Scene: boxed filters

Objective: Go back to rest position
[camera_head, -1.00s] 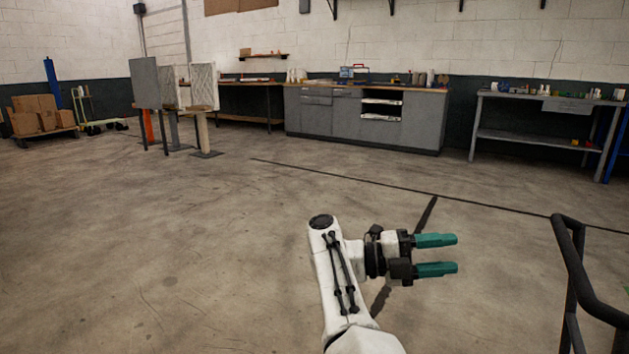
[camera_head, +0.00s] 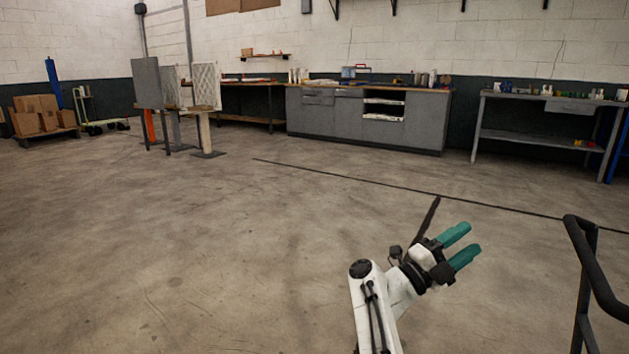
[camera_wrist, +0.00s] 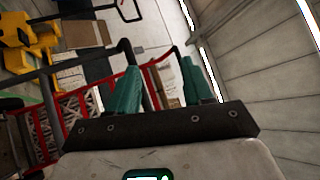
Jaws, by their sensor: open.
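My gripper (camera_head: 468,247) is at the lower right of the head view, held over bare concrete floor. Its two green fingers are apart, with nothing between them, and point up and to the right. In the wrist view my gripper (camera_wrist: 160,88) shows its green fingers spread and empty. Behind them are a red frame (camera_wrist: 160,65) and a black rail, tilted in the picture.
A black tubular rail (camera_head: 590,260) stands at the right, near my arm. A grey workbench (camera_head: 365,118) and a grey table (camera_head: 540,102) line the back wall. Boxes (camera_head: 38,113) sit at the far left. The middle floor is clear.

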